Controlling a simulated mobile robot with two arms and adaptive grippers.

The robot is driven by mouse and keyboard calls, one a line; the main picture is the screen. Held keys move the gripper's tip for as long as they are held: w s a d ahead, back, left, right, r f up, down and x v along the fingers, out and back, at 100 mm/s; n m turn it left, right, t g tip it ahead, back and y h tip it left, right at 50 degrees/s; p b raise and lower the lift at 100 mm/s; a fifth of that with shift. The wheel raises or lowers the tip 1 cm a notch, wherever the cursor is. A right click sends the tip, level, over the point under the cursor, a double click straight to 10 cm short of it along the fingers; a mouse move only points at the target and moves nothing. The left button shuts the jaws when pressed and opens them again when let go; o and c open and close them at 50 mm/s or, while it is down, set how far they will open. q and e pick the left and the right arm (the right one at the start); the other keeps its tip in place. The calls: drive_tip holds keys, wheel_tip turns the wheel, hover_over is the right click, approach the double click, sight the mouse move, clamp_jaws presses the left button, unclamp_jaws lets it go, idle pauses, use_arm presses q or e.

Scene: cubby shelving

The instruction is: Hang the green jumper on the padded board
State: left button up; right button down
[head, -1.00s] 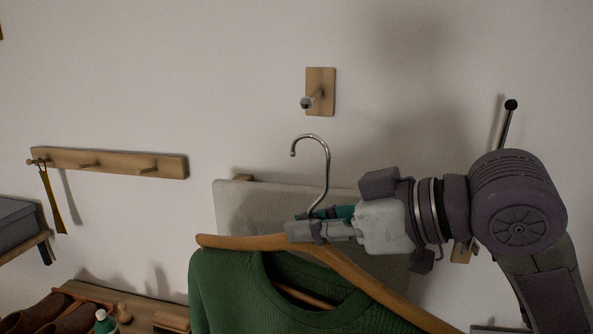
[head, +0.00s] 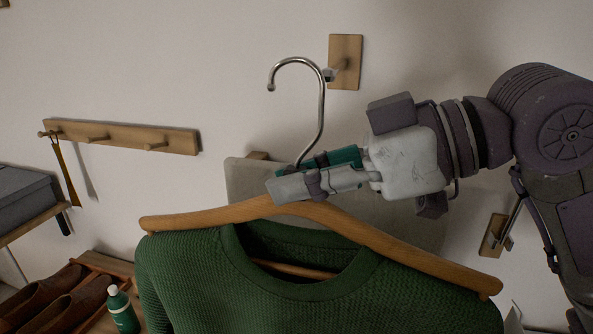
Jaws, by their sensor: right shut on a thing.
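The green jumper (head: 200,275) hangs on a wooden hanger (head: 395,248) in the lower middle of the head view. My right gripper (head: 290,185) is shut on the hanger at the base of its metal hook (head: 321,100). The hook stands up above the fingers, its open end to the left. The padded board (head: 245,180), pale and flat on the wall, is mostly hidden behind the gripper and jumper. A wooden plate with a metal peg (head: 346,60) is on the wall above, just right of the hook's top. My left gripper is out of view.
A wooden peg rail (head: 125,136) with a yellow shoehorn-like strip (head: 66,173) is at left. A grey box (head: 22,198) sits on a shelf. Brown shoes (head: 65,305) and a green bottle (head: 122,310) are at lower left. Another wall plate (head: 494,235) is at right.

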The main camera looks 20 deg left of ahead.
drive_tip(key=shift+w+r+p, duration=0.2)
drive_tip(key=shift+w+p, duration=0.25)
drive_tip(key=shift+w, duration=0.55)
use_arm(q)
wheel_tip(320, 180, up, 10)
drive_tip(key=p, duration=0.9)
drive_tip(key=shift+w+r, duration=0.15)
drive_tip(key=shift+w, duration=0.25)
use_arm(e)
drive_tip(key=w+f, duration=0.1)
drive_tip(key=w, duration=1.7)
drive_tip(key=shift+f, duration=0.4)
drive_tip(key=shift+d+f, duration=0.1)
drive_tip(key=shift+f, duration=0.25)
drive_tip(key=c, duration=1)
unclamp_jaws()
drive_tip(key=shift+s, duration=0.1)
drive_tip(key=shift+c, duration=0.2)
drive_tip(key=shift+f, duration=0.1)
